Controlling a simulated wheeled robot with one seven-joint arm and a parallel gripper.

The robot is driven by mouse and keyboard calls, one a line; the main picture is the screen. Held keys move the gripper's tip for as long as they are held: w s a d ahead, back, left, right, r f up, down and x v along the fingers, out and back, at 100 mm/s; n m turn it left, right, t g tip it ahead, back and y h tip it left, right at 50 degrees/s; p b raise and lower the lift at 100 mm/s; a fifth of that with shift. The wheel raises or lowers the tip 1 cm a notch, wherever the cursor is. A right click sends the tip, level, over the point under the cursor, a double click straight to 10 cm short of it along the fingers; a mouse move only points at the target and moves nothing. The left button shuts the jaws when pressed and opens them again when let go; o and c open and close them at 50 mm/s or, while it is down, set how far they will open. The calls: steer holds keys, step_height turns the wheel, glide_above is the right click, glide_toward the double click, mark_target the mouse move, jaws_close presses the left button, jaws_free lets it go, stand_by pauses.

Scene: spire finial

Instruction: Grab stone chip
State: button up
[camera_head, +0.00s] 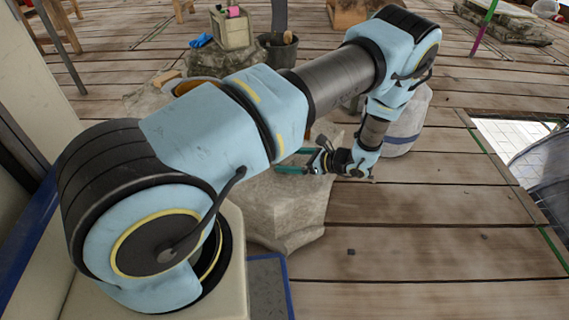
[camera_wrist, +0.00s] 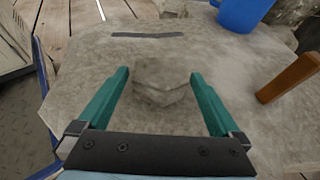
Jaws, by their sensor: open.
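My gripper (camera_wrist: 160,75) is open, with its two teal fingers pointing over a large pale stone block. A small grey-beige stone chip (camera_wrist: 162,82) lies on the block, between the fingers in the wrist view. I cannot tell how far above it the fingertips are, and neither finger visibly touches it. In the head view my gripper (camera_head: 290,160) is low over the large stone block (camera_head: 285,210). The chip cannot be made out there.
In the wrist view a dark flat strip (camera_wrist: 148,35) lies beyond the chip. A blue container (camera_wrist: 240,12) is at the top, and a brown wooden piece (camera_wrist: 290,78) at right. Plank flooring surrounds the block. A dark bucket (camera_head: 278,50) stands behind my arm.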

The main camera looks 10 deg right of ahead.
steer(key=shift+x, duration=1.2)
steer(key=shift+d, duration=0.1)
steer(key=c, duration=1.4)
